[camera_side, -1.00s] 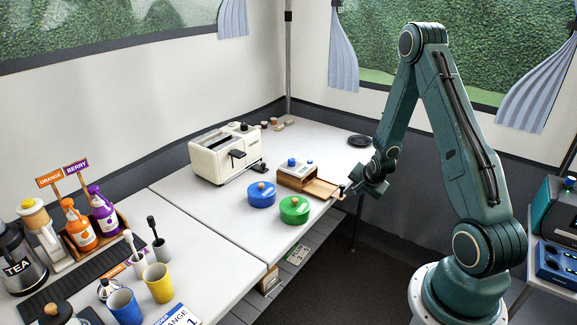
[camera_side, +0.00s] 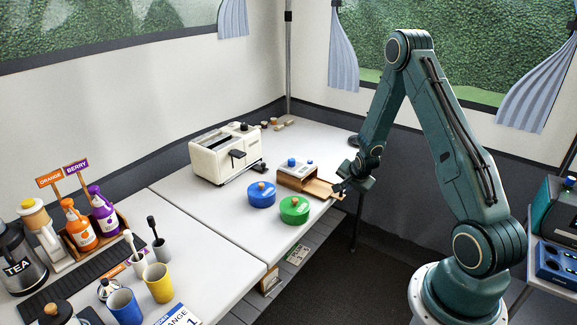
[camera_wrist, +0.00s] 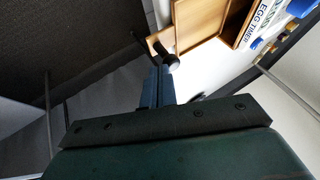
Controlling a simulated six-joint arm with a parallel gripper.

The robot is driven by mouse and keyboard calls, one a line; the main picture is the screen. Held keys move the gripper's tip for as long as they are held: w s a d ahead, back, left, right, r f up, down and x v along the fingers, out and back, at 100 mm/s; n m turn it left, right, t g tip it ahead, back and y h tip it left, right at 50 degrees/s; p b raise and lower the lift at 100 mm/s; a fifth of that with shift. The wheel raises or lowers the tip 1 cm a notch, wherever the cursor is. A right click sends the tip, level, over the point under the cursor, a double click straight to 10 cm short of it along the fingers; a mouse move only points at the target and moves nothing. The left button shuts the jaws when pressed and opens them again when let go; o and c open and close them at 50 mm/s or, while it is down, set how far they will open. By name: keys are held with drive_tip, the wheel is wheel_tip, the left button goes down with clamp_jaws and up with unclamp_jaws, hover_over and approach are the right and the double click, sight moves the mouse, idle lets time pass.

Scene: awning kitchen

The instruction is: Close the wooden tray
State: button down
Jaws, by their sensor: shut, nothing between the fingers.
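The wooden tray (camera_side: 322,188) is a shallow drawer, pulled out to the right from a wooden box (camera_side: 296,181) with a white top and blue knobs. In the wrist view, the tray (camera_wrist: 198,22) lies at the top, left of the box (camera_wrist: 248,22), which is marked EGG TIMER. My gripper (camera_side: 338,187) is at the tray's outer end. In the wrist view, my gripper (camera_wrist: 160,72) is shut and empty.
A blue lidded pot (camera_side: 262,197) and a green lidded pot (camera_side: 295,212) stand in front of the box. A cream toaster (camera_side: 222,158) is to the left. The table edge runs close beside the tray's outer end, with open floor beyond.

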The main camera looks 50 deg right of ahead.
drive_tip(key=w, duration=1)
drive_tip(key=shift+w, duration=0.1)
drive_tip(key=shift+a, duration=0.1)
drive_tip(key=shift+s+r, duration=0.1)
drive_tip(key=shift+s, duration=0.55)
drive_tip(key=s, duration=0.3)
drive_tip(key=shift+a+r, duration=0.15)
drive_tip(key=shift+a, duration=0.05)
drive_tip(key=v, duration=1)
drive_tip(key=shift+s, duration=0.1)
